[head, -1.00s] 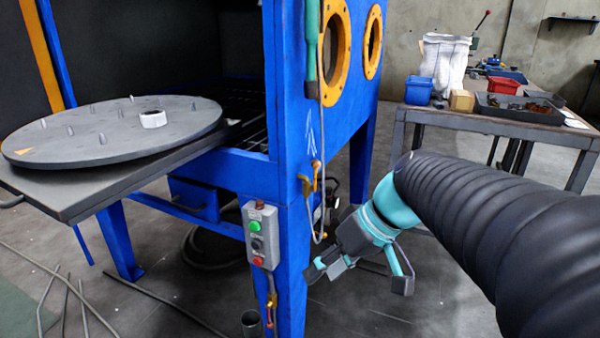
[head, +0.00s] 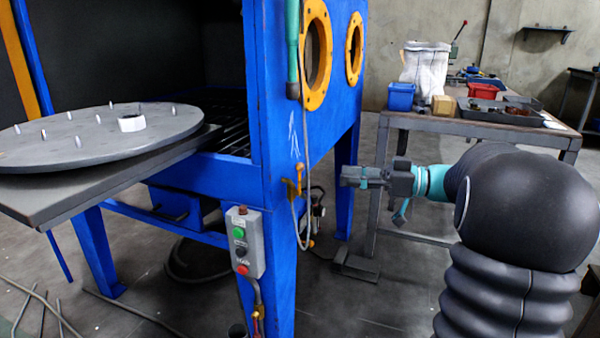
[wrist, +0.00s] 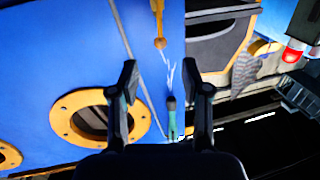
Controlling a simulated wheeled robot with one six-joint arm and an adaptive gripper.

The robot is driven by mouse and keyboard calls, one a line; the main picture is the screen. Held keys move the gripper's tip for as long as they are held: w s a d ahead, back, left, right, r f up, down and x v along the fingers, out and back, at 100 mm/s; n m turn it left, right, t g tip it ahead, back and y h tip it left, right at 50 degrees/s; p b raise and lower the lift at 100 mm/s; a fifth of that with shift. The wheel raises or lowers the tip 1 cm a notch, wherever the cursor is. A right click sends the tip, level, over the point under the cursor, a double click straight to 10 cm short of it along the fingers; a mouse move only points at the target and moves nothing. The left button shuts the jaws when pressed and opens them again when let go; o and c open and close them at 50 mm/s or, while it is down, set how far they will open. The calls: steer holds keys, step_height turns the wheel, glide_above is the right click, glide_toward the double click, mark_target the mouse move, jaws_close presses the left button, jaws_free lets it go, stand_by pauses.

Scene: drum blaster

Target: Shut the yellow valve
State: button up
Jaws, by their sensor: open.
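The yellow valve (head: 291,188) is a small yellow handle piece on the side of the blue cabinet, below a white scratch mark, with a grey hose hanging beside it. In the wrist view a yellow part (wrist: 158,22) shows at the top centre, beyond the fingers. My gripper (head: 344,177) is to the right of the valve at about its height, pointing left, with a visible gap between them in the picture. In the wrist view my gripper (wrist: 166,90) has its two fingers spread, with nothing held between them.
The blue cabinet (head: 270,190) has yellow-ringed ports (head: 317,55) and a green-handled tool (head: 292,45) above the valve. A grey control box (head: 246,240) sits low on its front leg. A round turntable (head: 95,130) is at left. A workbench (head: 480,128) stands behind my arm.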

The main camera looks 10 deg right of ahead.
mark_target(300, 171)
steer(key=x, duration=1.1)
steer(key=shift+a+f+p, duration=0.1)
steer(key=shift+a+p, duration=0.05)
steer(key=shift+p, duration=0.2)
jaws_close()
